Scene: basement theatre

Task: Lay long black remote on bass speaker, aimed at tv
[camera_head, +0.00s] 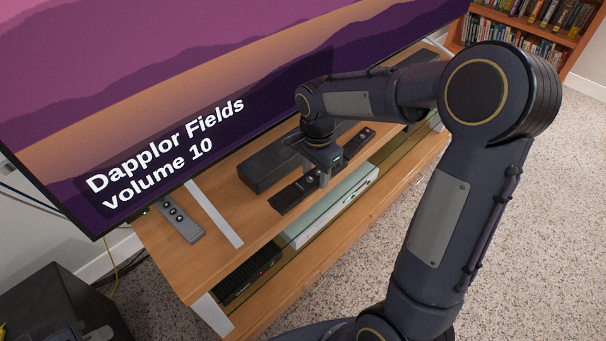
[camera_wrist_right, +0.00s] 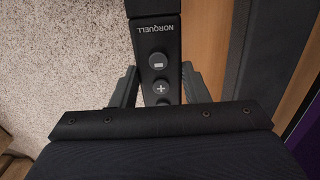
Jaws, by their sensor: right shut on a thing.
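The long black remote (camera_head: 292,194) is at the front edge of the wooden TV stand's top, parallel to that edge. My right gripper (camera_head: 324,176) is shut on its middle from above. In the right wrist view the remote (camera_wrist_right: 158,38) shows the name NORQUELL and round buttons between the two fingers. I cannot tell whether it touches the stand. The large TV (camera_head: 230,75) stands behind. A dark box at lower left, seemingly the bass speaker (camera_head: 50,297), stands on the floor. A dark grey shape on its near side, seemingly my left gripper (camera_head: 88,333), is cut off by the frame.
A grey remote (camera_head: 180,219) lies at the stand's left end. A long black box (camera_head: 265,166) lies behind the black remote. A white console (camera_head: 335,207) and a black device (camera_head: 248,277) sit on the lower shelf. Carpet (camera_head: 330,285) in front is clear. A bookcase (camera_head: 535,30) stands far right.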

